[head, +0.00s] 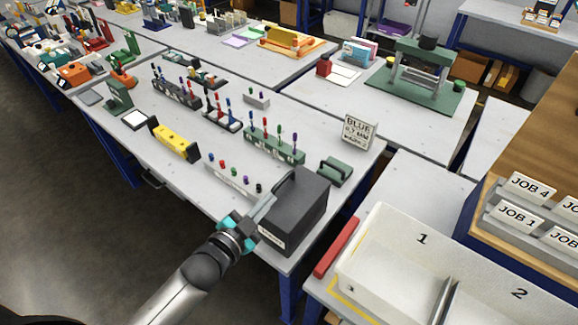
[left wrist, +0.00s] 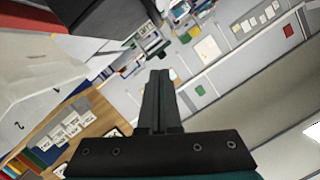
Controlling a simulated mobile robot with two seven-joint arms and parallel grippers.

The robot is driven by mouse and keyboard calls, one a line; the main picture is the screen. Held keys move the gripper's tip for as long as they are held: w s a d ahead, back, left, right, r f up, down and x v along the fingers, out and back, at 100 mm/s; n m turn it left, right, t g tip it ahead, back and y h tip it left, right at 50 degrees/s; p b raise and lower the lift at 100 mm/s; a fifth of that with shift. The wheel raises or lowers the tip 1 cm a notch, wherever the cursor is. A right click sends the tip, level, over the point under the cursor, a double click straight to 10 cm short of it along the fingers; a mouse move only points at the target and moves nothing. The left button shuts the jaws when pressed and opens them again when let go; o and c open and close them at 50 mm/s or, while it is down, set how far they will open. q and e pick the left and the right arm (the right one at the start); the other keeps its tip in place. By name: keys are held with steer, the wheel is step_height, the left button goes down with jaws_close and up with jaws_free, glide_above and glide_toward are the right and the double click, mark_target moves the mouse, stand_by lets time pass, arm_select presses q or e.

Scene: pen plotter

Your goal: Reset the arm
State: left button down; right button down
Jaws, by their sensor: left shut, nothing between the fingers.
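My left arm comes in from the lower left in the head view. Its gripper (head: 265,208) is shut and empty, in front of the dark box (head: 300,210) at the near corner of the grey table (head: 190,180). I cannot tell whether it touches the box. In the left wrist view the shut fingers (left wrist: 158,80) point up the picture with nothing between them. My right gripper is in neither view.
Racks of coloured pens (head: 272,150), a yellow block (head: 175,142) and a "BLUE" sign (head: 358,131) stand on the table. A white bin (head: 395,232) numbered 1 and 2 and a red bar (head: 338,247) lie to the right. The floor (head: 90,220) at left is clear.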

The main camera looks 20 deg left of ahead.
arm_select(q)
steer(key=s+a+f+n+g+y+b, duration=0.15)
steer(key=s+f+g+b, duration=0.45)
steer(key=f, duration=1.1)
steer(key=s+a+f+n+g+y+b, duration=0.1)
steer(key=s+f+n+b, duration=0.25)
steer(key=s+f, duration=0.9)
steer(key=s+f+g+b, duration=0.3)
steer(key=s+f+b, duration=0.1)
steer(key=s+f, duration=0.5)
steer(key=s+d+f+n+g+b, duration=0.1)
steer(key=s+f+g+b, duration=0.2)
steer(key=s+f, duration=0.6)
step_height(320, 180, down, 5)
steer(key=shift+d+f+n+g+y+b, duration=0.15)
steer(key=shift+d+n+g+y+b, duration=0.2)
steer(key=shift+g, duration=0.25)
